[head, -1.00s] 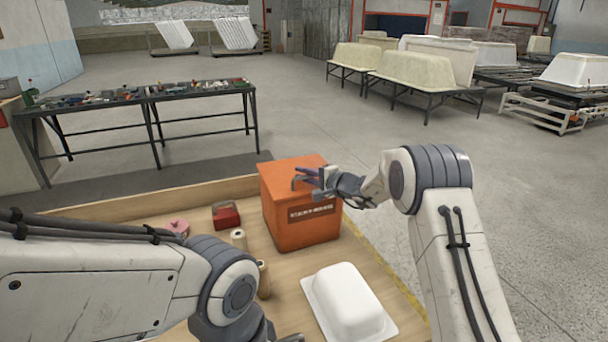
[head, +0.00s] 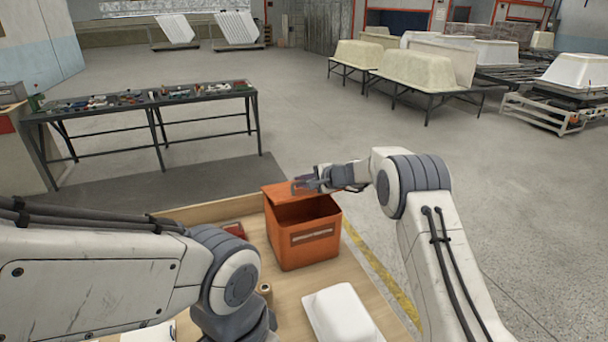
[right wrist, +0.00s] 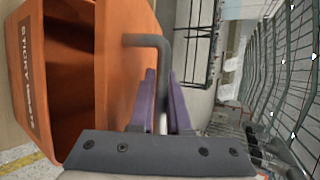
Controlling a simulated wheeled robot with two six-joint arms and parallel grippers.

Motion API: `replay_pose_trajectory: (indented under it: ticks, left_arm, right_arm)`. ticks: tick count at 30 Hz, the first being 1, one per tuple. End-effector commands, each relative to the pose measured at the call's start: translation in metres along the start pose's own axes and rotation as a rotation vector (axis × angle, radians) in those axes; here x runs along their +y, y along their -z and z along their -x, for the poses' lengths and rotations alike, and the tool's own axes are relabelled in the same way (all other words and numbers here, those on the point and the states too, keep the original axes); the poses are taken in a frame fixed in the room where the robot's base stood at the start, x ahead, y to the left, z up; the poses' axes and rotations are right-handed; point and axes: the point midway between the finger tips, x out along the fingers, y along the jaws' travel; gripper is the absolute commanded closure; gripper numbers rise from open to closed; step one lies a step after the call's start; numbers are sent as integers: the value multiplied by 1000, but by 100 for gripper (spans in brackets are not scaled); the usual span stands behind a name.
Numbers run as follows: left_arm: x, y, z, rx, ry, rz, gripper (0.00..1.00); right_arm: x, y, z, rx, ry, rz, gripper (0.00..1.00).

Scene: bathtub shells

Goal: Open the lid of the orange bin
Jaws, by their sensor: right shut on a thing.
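The orange bin (head: 308,252) stands on a wooden tabletop with its label facing me. Its orange lid (head: 281,190) is raised, tilted up toward the back, and the dark inside shows below it. In the right wrist view the bin's open mouth (right wrist: 70,75) is at the left, beside the lid (right wrist: 117,65). My right gripper (head: 303,184) is at the lid's top right; its purple fingers (right wrist: 163,100) are shut on the lid's grey bent handle (right wrist: 150,41). My left arm comes in from the left, but its gripper's fingers do not show.
A white tub-shaped shell (head: 340,312) lies in front of the bin. A tan roll (head: 265,290) and a red object (head: 233,229) are left of it, partly hidden by my left arm. Behind stands a tool-covered table (head: 150,97); open floor lies between.

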Motion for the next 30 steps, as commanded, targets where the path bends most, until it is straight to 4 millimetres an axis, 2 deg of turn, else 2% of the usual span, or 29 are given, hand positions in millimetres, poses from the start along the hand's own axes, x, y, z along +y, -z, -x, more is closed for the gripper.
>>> replay_pose_trajectory:
  ticks: [1, 3, 13, 21, 30]
  left_arm:
    - [1, 1, 15, 0, 0, 1, 50]
    - [1, 1, 20, 0, 0, 1, 50]
    - [2, 1, 29, -1, 0, 2, 50]
    - [2, 1, 31, -1, 0, 2, 50]
    - [2, 2, 31, -1, 0, 2, 50]
  right_arm:
    - [-14, 0, 5, 4, -13, -3, 100]
    - [-18, 1, 3, 3, -10, -6, 100]
    - [-39, 2, -3, 2, -6, -4, 100]
    - [-47, 2, -5, 2, -7, -6, 100]
    - [-47, 2, -6, 1, -8, -7, 100]
